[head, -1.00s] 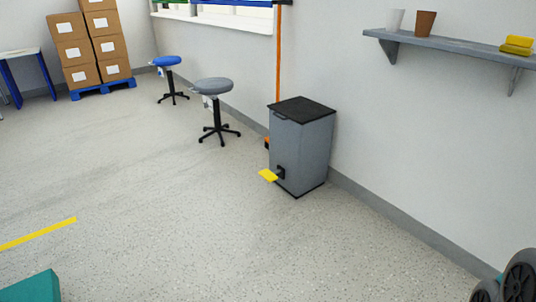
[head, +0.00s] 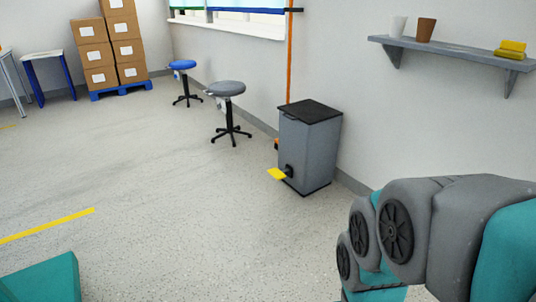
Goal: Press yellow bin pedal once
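A grey pedal bin (head: 309,150) with a flat black lid stands upright against the right wall. Its lid is shut. The yellow pedal (head: 277,174) sticks out low from the bin's left-front face, just above the floor, on a black bracket. My arm, with grey and teal links, fills the lower right of the head view. My gripper is not visible. The arm links show in front of and to the right of the bin, apart from it in the picture.
A grey stool (head: 227,112) and a blue stool (head: 185,83) stand left of the bin. A wall shelf (head: 451,52) holds two cups and yellow items. Boxes (head: 100,55) are stacked on a blue pallet. The floor (head: 180,200) before the pedal is clear.

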